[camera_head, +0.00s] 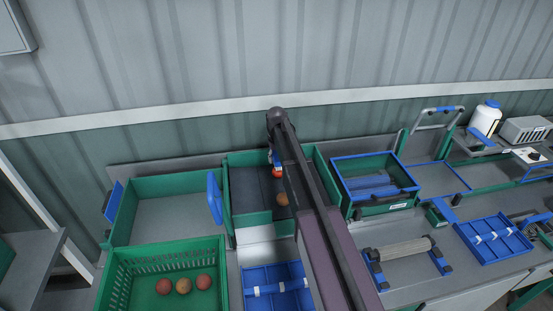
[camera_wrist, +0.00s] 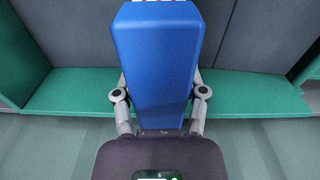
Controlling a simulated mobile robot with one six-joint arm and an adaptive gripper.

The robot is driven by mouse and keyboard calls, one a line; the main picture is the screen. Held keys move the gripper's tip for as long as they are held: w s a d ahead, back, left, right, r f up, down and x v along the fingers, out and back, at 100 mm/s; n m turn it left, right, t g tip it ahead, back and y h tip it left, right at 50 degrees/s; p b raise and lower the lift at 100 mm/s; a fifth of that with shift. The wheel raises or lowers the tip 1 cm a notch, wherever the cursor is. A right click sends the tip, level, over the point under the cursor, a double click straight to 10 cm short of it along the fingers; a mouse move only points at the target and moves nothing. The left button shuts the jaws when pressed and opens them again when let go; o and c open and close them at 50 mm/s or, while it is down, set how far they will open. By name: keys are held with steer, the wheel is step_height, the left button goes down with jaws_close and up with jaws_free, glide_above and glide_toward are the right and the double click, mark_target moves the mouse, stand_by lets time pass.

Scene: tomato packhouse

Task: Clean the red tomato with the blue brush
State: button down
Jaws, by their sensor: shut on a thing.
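My gripper (camera_wrist: 160,97) is shut on the blue brush (camera_wrist: 157,55), with a finger on each side of its block. The brush's far end reaches the top edge of the wrist view, where small pale and reddish bits show. In the head view, part of the blue brush (camera_head: 270,156) shows left of my arm, over the dark-floored green bay. The red tomato (camera_head: 277,173) lies in that bay just below the brush; whether they touch I cannot tell. My arm hides part of this spot.
An orange tomato (camera_head: 282,199) lies nearer in the same bay (camera_head: 250,215). A green crate (camera_head: 122,284) at the front left holds three tomatoes. A blue upright paddle (camera_head: 214,197) stands at the bay's left. A blue-rimmed green box (camera_head: 372,159) and a roller (camera_head: 403,250) are at the right.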

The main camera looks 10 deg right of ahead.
steer(key=shift+w+r+p, duration=0.2)
steer(key=shift+r+p, duration=2.3)
steer(key=shift+r, duration=0.15)
